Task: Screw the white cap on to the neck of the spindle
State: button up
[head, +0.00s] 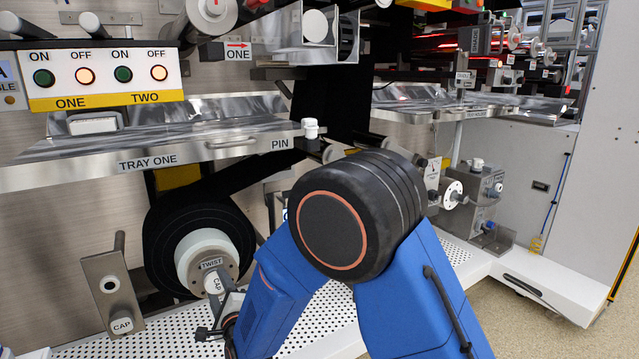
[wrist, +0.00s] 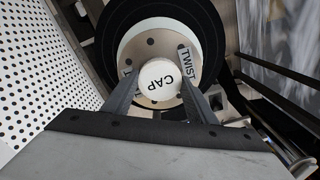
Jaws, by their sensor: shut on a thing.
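The white cap (wrist: 160,79), marked CAP, is held between the two fingers of my gripper (wrist: 159,90), which is shut on it. In the head view the cap (head: 214,285) is right in front of the lower edge of the spindle's hub, and my gripper (head: 219,306) comes at it from below right. The spindle (head: 207,247) has a white core with a grey face marked TWIST and a black roll around it. In the wrist view the cap covers the middle of the spindle face (wrist: 152,45), so the neck is hidden. I cannot tell whether cap and neck touch.
A grey bracket (head: 111,284) with a CAP label stands left of the roll. Tray one (head: 160,163) juts out above, with a white knob (head: 310,127) by the PIN label. A perforated white deck (head: 95,345) lies below. My own blue arm fills the middle.

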jog(key=shift+r+m, duration=0.1)
jog(key=shift+m, duration=0.5)
jog(key=shift+c, duration=0.6)
jog(key=o, duration=1.5)
jog(key=shift+o, duration=0.2)
jog(key=v, duration=0.9)
